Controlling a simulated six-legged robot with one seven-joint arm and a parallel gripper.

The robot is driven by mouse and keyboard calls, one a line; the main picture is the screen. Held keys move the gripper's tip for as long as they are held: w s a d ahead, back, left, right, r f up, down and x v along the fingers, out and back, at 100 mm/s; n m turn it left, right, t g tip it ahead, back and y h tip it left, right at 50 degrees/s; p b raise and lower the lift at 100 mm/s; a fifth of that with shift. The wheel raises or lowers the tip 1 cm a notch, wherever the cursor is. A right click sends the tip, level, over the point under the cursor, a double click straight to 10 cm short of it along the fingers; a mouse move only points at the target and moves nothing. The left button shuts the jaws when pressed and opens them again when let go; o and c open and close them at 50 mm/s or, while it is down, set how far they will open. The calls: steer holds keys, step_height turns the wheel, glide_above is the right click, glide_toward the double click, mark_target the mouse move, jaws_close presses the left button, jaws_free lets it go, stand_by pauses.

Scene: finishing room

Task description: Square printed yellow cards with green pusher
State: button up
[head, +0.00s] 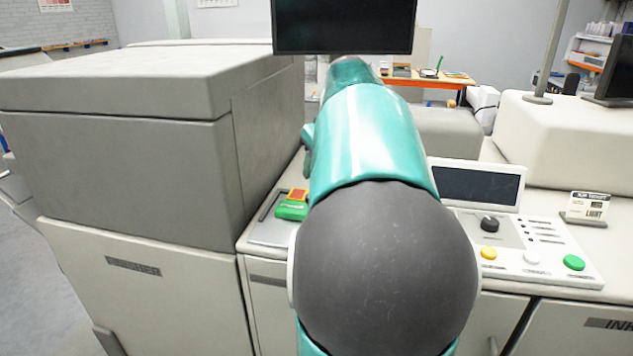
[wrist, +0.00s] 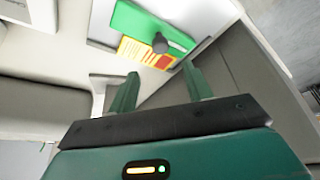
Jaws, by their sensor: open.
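The green pusher (wrist: 135,20) is a flat green block with a dark round knob (wrist: 160,43), seen at the top of the wrist view. The printed yellow cards (wrist: 132,50), with a red area beside the yellow, lie against the pusher's edge on the side toward my gripper. In the head view the green pusher (head: 291,211) and the cards (head: 297,195) sit on a grey plate (head: 268,230) left of my arm. My gripper (wrist: 160,74) is open and empty, its fingertips apart and short of the cards.
A large grey finisher cabinet (head: 110,150) rises close to the left of the plate. A control panel (head: 525,245) with a knob and coloured buttons, a small screen (head: 476,186) and a small sign (head: 588,207) stand to the right. A dark monitor (head: 344,25) hangs above.

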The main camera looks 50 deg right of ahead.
steer(key=v, duration=0.4)
stand_by(0.5)
steer(key=w+a+f+n+y, duration=0.1)
steer(key=w+a+f, duration=0.15)
steer(key=a, duration=0.95)
steer(key=s+a+f, duration=0.3)
steer(key=a+f, duration=0.1)
steer(key=a, duration=0.4)
steer(key=s+a+f+n, duration=0.1)
steer(key=s+a+f, duration=0.2)
steer(key=a+f, duration=0.2)
steer(key=s+a+f+n+t, duration=0.1)
steer(key=s+a+f, duration=0.2)
steer(key=a, duration=0.9)
steer(key=shift+s+f, duration=0.25)
steer(key=shift+f, duration=0.7)
